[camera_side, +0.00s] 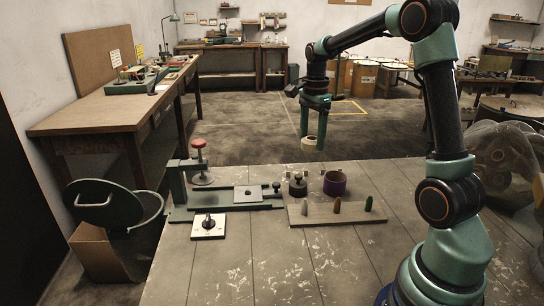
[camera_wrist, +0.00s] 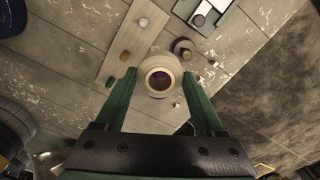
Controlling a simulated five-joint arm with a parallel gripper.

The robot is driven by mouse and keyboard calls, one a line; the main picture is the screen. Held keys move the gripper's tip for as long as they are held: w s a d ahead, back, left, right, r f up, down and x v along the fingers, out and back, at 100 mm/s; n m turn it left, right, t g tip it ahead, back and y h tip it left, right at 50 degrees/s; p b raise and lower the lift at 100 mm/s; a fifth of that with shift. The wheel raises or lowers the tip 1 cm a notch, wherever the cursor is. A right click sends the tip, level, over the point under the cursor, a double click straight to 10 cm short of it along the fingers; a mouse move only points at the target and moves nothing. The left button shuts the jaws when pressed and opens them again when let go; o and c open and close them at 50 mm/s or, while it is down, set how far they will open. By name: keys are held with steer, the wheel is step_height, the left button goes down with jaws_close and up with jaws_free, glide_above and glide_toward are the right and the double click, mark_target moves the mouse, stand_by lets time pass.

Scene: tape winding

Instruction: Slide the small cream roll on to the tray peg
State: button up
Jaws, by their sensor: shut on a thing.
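The small cream roll (camera_side: 309,143) is held between the fingers of my gripper (camera_side: 316,128), well above the table. In the wrist view the roll (camera_wrist: 147,86) sits between the two fingertips (camera_wrist: 162,88), its hole facing the camera. A wooden board (camera_side: 326,217) on the table carries several short pegs, one pale (camera_side: 304,208) and two darker. A white square plate (camera_side: 200,234) with a dark upright knob stands to its left. I cannot tell which of these is the tray peg. A purple ring (camera_side: 334,188) stands behind the board, and purple shows through the roll's hole.
A dark round piece with a stem (camera_side: 297,190) stands beside the purple ring. A green fixture (camera_side: 178,186) with a red-topped post (camera_side: 199,144) and a grey plate (camera_side: 248,195) is at the left. The front of the table is clear. A bin (camera_side: 106,205) stands off its left edge.

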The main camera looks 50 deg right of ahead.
steer(key=w+a+f+n, duration=0.1)
steer(key=w+a+f, duration=0.2)
steer(key=w, duration=0.2)
steer(key=w+a+f+n, duration=0.1)
steer(key=w+a+f, duration=0.2)
steer(key=w+f, duration=0.1)
steer(key=w+a+f+n, duration=0.2)
steer(key=w+a+f, duration=0.1)
steer(key=w, duration=0.3)
steer(key=shift+w+a+f, duration=0.35)
steer(key=shift+f, duration=1.9)
